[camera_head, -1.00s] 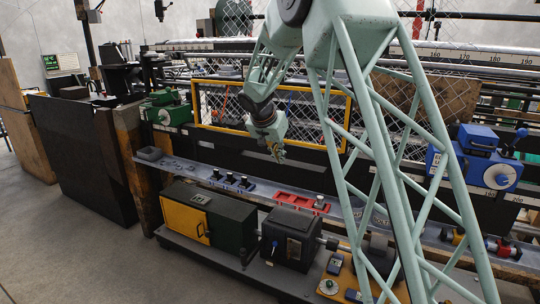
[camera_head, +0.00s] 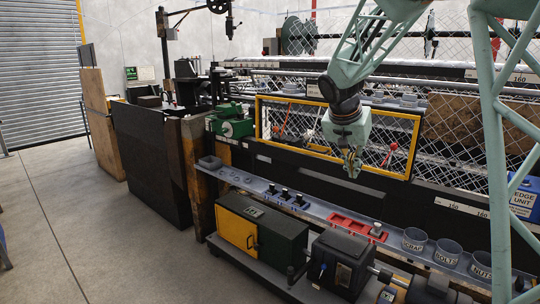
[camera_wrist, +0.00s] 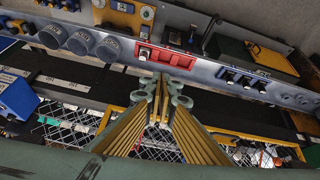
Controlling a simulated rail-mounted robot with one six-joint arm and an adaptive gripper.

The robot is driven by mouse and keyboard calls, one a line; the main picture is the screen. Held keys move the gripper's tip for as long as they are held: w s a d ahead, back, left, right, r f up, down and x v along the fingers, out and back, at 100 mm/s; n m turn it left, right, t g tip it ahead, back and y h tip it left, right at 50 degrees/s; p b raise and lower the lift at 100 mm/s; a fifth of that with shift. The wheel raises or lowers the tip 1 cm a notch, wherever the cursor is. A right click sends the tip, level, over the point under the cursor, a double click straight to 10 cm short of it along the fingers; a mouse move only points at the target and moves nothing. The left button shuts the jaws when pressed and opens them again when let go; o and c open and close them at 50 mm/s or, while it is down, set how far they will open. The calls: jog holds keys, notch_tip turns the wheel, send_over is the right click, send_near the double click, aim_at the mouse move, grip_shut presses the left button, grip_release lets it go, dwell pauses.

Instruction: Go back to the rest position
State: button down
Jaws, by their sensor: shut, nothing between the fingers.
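My gripper (camera_head: 352,163) hangs in the air in front of the yellow-framed mesh window (camera_head: 258,118), above the long grey shelf. Its fingers point down and look closed, with nothing between them. In the wrist view my gripper (camera_wrist: 164,84) shows with its fingers close together, in front of the red tray (camera_wrist: 184,61). It appears apart from the shelf and everything on it. My green arm reaches in from the upper right.
The grey shelf (camera_head: 316,210) holds a red tray (camera_head: 350,226), small dark blocks (camera_head: 285,193) and labelled cups (camera_head: 413,239). Below stands a cart with a yellow and dark green box (camera_head: 284,235). A black cabinet (camera_head: 150,165) stands left. The floor at left is clear.

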jog(key=s+a+r+n+y, duration=0.1)
jog(key=s+r, duration=0.2)
jog(key=s, duration=1.1)
jog(key=s+a+r+n+y, duration=0.1)
jog(key=s+r+n, duration=0.1)
jog(key=s, duration=1.2)
jog(key=s+a+r+n+y, duration=0.1)
jog(key=s+r, duration=0.2)
jog(key=s, duration=1)
jog(key=s+a+f+n, duration=0.1)
jog(key=s+f, duration=0.1)
jog(key=s, duration=0.6)
jog(key=s+a+f+n, duration=0.1)
jog(key=s+a+f, duration=0.1)
jog(key=s, duration=0.6)
jog(key=shift+a+n+g+y, duration=0.25)
jog(key=shift+n+g+y, duration=0.05)
jog(key=shift+y, duration=0.1)
jog(key=shift+w+f, duration=0.1)
jog(key=shift+f, duration=0.05)
jog(key=shift+f+b, duration=1.25)
jog(key=shift+b, duration=0.1)
jog(key=shift+r, duration=0.1)
